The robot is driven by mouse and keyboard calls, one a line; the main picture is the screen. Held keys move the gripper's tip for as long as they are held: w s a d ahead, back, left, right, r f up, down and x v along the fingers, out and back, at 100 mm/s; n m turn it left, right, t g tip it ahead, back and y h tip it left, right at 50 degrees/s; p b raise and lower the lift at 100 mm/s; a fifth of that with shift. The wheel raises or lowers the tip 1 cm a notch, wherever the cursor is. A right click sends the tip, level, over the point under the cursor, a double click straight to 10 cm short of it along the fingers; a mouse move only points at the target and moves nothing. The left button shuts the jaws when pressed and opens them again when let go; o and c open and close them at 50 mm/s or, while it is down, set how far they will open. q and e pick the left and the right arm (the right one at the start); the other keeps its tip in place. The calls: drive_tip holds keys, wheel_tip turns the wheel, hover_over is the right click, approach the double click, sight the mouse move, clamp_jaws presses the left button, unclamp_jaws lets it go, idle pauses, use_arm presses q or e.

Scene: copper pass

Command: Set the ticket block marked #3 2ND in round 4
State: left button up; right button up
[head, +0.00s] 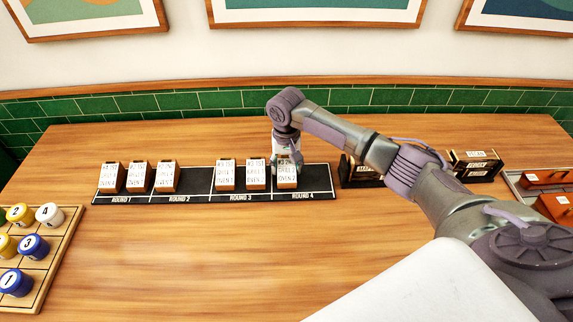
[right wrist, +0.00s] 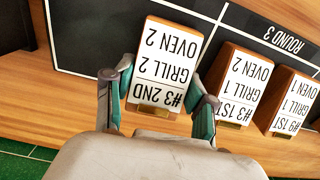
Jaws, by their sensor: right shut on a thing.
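The ticket block marked #3 2ND (right wrist: 160,70) is a wooden block with a white face reading GRILL 2, OVEN 2. In the head view the block (head: 287,180) stands upright in the left part of the ROUND 4 section of the black board (head: 318,182). My right gripper (head: 287,160) is shut on it from above; in the right wrist view its two fingers (right wrist: 163,88) flank the block. The block appears to be at board level, but its underside is hidden. My left gripper is not in view.
Round 3 holds two blocks, #3 1ST (right wrist: 237,85) and #9 1ST (right wrist: 290,100). Two blocks stand in round 1 and one (head: 165,177) in round 2. A tray of numbered round pieces (head: 62,240) lies left; dark holders (head: 474,165) and red blocks (head: 545,178) lie right. The front table is clear.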

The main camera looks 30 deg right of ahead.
sight(286, 165)
drive_tip(key=shift+f, duration=0.1)
drive_tip(key=o, duration=1.2)
drive_tip(key=shift+o, duration=0.2)
wheel_tip(286, 165, up, 12)
drive_tip(key=b, duration=0.1)
drive_tip(key=shift+b, duration=0.3)
